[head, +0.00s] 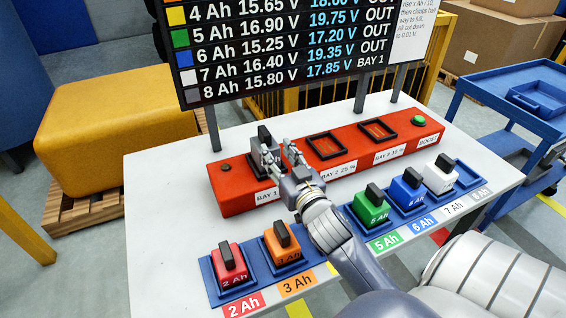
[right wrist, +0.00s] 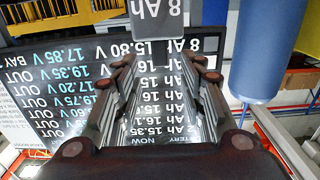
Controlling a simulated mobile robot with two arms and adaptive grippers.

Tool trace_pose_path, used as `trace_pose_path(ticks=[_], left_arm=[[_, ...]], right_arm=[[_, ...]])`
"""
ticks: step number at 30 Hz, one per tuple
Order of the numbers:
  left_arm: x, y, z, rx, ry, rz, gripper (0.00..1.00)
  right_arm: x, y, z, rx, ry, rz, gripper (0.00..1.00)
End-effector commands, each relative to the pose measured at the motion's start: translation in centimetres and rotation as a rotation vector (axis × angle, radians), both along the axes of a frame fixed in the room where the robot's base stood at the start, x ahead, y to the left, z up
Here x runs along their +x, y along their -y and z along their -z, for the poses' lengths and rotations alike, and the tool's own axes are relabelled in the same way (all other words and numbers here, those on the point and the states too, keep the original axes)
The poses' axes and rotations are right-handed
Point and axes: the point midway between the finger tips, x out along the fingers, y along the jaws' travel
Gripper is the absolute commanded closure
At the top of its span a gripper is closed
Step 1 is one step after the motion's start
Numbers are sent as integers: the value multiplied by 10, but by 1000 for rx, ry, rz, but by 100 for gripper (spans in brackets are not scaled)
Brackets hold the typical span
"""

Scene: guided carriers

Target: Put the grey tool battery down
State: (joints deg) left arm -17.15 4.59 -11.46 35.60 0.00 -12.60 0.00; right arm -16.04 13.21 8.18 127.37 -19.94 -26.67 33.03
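The grey tool battery (head: 257,155), with a dark handle on top, stands upright at the bay marked BAY 1 at the left end of the red charger (head: 235,195). My right gripper (head: 277,153) is at this battery, its fingers apart on either side of the handle. In the right wrist view the battery (right wrist: 155,12) shows its 8 Ah label upside down, just beyond the spread fingertips (right wrist: 165,65). Gaps show beside the handle. The battery's lower part is partly hidden by the fingers. My left gripper is not in view.
Red (head: 231,266) and orange (head: 283,246) batteries stand left of my right arm; green (head: 371,211), blue (head: 407,192) and white (head: 440,178) ones stand right. The other two charger bays (head: 326,146) are empty. A display board (head: 300,50) rises behind, listing 8 Ah at BAY 1.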

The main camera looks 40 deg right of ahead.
Motion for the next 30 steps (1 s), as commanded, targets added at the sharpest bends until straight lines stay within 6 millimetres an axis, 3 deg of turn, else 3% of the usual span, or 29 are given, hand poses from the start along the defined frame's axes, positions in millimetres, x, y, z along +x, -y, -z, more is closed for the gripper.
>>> trace_pose_path(ticks=[3,9,26,30], left_arm=[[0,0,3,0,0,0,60],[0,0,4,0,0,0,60],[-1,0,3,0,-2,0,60],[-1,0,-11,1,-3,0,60]], right_arm=[[-14,-3,1,1,-1,0,62],[-24,-6,0,0,0,0,62],[-24,-6,-1,0,0,0,62],[-24,-6,-15,0,1,0,62]])
